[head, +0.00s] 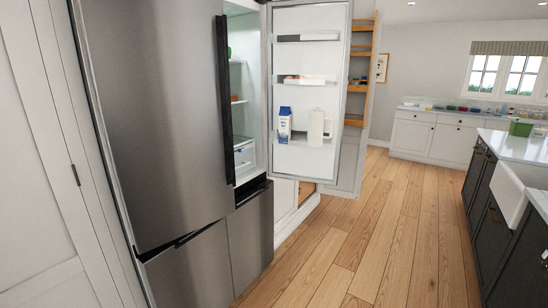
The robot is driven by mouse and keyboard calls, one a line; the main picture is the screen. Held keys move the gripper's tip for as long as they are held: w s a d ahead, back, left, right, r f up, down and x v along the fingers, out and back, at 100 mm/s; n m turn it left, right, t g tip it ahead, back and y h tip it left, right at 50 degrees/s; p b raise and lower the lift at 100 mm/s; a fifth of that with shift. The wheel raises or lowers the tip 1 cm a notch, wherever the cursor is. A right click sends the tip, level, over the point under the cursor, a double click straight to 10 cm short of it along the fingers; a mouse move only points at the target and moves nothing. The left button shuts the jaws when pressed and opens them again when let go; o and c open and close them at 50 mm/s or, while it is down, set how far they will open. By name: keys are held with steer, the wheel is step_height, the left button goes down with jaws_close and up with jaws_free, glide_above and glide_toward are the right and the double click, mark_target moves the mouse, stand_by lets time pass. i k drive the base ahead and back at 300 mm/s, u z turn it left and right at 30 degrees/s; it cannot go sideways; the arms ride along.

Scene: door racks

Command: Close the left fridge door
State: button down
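The left fridge door (155,110) is a tall stainless steel panel on the left, with a long black handle (224,95) along its right edge. It looks flush or nearly flush with the fridge front; I cannot tell whether a small gap is left. The right fridge door (306,100) stands wide open, its inner side with shelves facing me. A blue and white carton (285,125) and a white jug (318,127) stand on its low shelf. The lit fridge interior (240,85) shows between the two doors. My gripper is not in view.
Steel lower fronts (195,270) sit below the fridge doors. White panels (45,150) stand at the left. Beyond the open door is a wooden shelf rack (361,70). A dark island (490,200) with a white sink stands at the right. The wooden floor (385,230) between is clear.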

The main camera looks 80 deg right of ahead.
mark_target(159, 70)
steer(key=z, duration=1.15)
steer(key=i, duration=0.85)
steer(key=z, duration=0.5)
